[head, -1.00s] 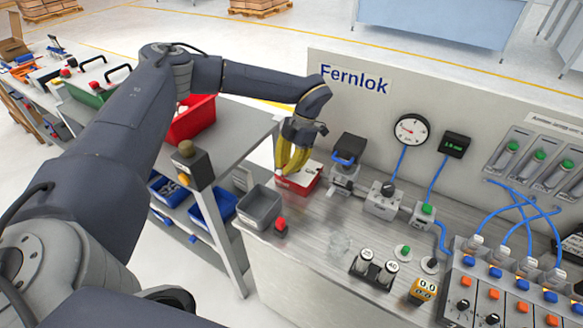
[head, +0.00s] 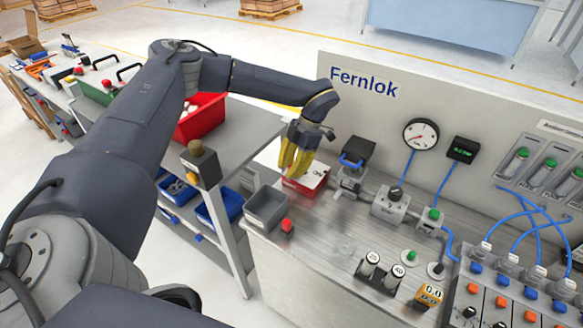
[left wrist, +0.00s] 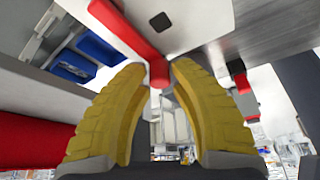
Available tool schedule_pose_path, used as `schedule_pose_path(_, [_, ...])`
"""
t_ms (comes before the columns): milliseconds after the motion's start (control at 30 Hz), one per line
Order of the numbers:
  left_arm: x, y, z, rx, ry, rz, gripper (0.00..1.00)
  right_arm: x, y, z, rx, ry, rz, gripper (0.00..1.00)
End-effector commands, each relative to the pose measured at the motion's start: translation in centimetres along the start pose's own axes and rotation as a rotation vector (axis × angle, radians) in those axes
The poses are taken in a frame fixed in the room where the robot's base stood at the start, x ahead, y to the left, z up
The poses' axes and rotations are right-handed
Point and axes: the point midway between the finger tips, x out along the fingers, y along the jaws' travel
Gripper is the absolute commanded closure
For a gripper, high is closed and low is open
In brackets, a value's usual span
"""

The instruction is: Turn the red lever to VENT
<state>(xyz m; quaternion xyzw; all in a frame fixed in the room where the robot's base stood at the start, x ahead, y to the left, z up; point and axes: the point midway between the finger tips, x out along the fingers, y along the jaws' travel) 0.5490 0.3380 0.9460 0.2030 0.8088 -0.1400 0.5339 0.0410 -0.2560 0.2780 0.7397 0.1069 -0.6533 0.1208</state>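A small red unit (head: 293,186) with a white top stands at the back left of the bench. My left gripper (head: 292,172) points down over it, its yellow fingers hiding part of it. In the left wrist view, a red bar (left wrist: 118,28) crosses a pale surface. Its rounded end lies in the narrow gap between the fingertips (left wrist: 158,68). The fingers are apart with slim gaps beside the red end; no firm contact shows. I cannot tell for sure that this bar is the lever. No VENT marking is readable. My right gripper is not in view.
A grey bin (head: 267,207) and a red button (head: 287,226) stand in front of the unit. A blue-handled clamp block (head: 356,152) and a grey valve block (head: 390,203) are to its right. A back panel (head: 350,115) with a gauge (head: 420,134) rises behind.

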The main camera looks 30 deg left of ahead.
Motion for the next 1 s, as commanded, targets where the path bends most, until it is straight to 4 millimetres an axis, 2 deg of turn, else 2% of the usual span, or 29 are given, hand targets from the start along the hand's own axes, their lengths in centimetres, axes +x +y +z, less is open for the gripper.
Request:
schedule_pose_path(33, [-0.1, 0.0, 0.1, 0.000, -0.002, 0.001, 0.72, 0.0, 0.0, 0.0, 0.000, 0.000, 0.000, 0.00])
schedule_pose_path(167, [-0.1, 0.0, 0.1, 0.001, -0.005, 0.003, 0.58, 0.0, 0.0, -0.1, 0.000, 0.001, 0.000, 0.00])
schedule_pose_path(533, [-0.9, 0.1, 0.3, 0.001, -0.010, 0.005, 0.58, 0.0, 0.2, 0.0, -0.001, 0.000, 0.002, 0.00])
schedule_pose_path(667, [-2.6, 0.1, 0.2, -0.001, -0.011, 0.005, 0.58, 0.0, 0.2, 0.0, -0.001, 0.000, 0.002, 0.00])
schedule_pose_path(1000, [-8.5, 0.1, 0.2, 0.000, -0.010, 0.006, 0.58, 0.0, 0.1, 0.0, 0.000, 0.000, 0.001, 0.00])
